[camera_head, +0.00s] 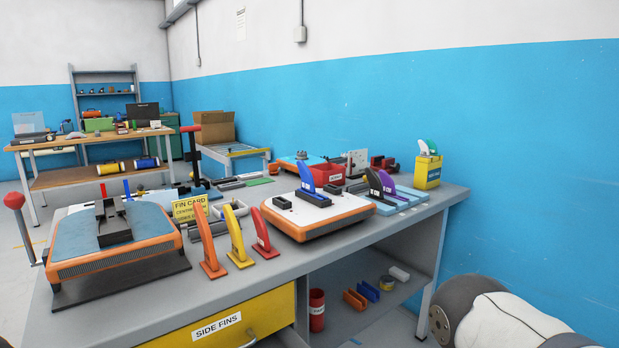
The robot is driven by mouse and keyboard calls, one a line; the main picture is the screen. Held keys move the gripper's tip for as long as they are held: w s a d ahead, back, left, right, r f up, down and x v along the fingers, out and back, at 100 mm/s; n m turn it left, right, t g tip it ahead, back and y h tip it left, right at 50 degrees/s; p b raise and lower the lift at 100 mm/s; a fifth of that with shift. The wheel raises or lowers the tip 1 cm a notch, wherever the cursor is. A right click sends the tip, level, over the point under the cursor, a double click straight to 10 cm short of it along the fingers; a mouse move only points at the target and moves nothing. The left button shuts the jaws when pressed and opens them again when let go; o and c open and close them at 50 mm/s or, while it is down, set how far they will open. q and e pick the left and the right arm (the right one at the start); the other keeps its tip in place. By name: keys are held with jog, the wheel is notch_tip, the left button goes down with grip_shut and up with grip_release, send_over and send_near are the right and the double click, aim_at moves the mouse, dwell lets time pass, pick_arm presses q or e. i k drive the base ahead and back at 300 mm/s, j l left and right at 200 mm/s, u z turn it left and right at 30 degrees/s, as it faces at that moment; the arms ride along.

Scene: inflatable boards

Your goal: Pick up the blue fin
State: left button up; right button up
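A blue fin (306,178) stands upright on the white top of an orange-edged inflatable board (325,222) near the middle of the grey workbench (375,240). Its lower end is close to dark blocks on the board, and I cannot tell whether it is fixed there. Neither of my grippers is in view. Only a white and dark part of my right arm shows at the lower right, well away from the fin.
Orange (207,243), yellow (236,238) and red (263,234) fins stand along the front edge. Black and purple fins (388,183) stand to the right. Another board (118,255) lies at left. A yellow box (427,172) stands at the far right end, near the blue wall.

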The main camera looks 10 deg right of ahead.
aim_at(308, 184)
jog(key=i+l+u, duration=0.15)
jog(key=l, duration=0.4)
jog(key=i+l+u, duration=0.15)
jog(key=l, duration=0.4)
jog(key=i+l+u, duration=0.1)
jog(key=l, duration=0.5)
jog(key=i+l+u, duration=0.15)
jog(key=l, duration=0.4)
jog(key=i+l+u, duration=0.15)
jog(key=l, duration=0.45)
